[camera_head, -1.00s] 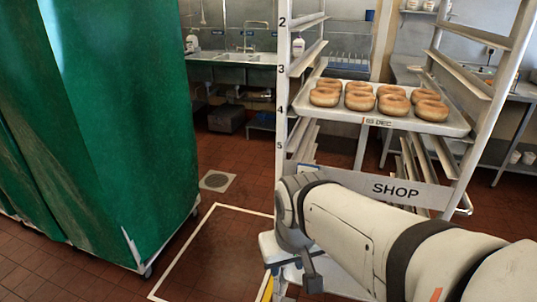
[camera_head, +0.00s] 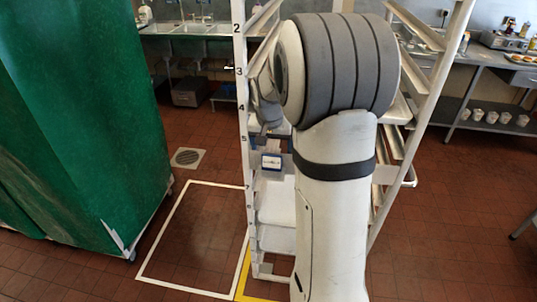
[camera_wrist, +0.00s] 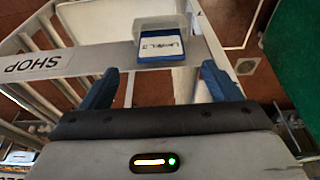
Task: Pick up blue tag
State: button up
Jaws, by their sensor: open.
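The blue tag (camera_wrist: 160,52) has a white face with dark lettering. In the wrist view it sits at a clear holder on the pale crossbar of the rack, just beyond and between my fingertips. It also shows in the head view (camera_head: 271,162) on the front of the rack, left of my arm. My gripper (camera_wrist: 160,70) is open, with one blue finger on each side of the tag and nothing held.
A green-covered unit (camera_head: 80,120) stands at left. A white floor outline (camera_head: 150,240) surrounds clear floor beside the rack. Sinks and counters line the back.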

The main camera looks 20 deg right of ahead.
aim_at(272, 159)
jog(key=p+x, duration=0.2)
jog(key=x, duration=0.6)
jog(key=shift+r, duration=0.1)
jog(key=c, duration=1.3)
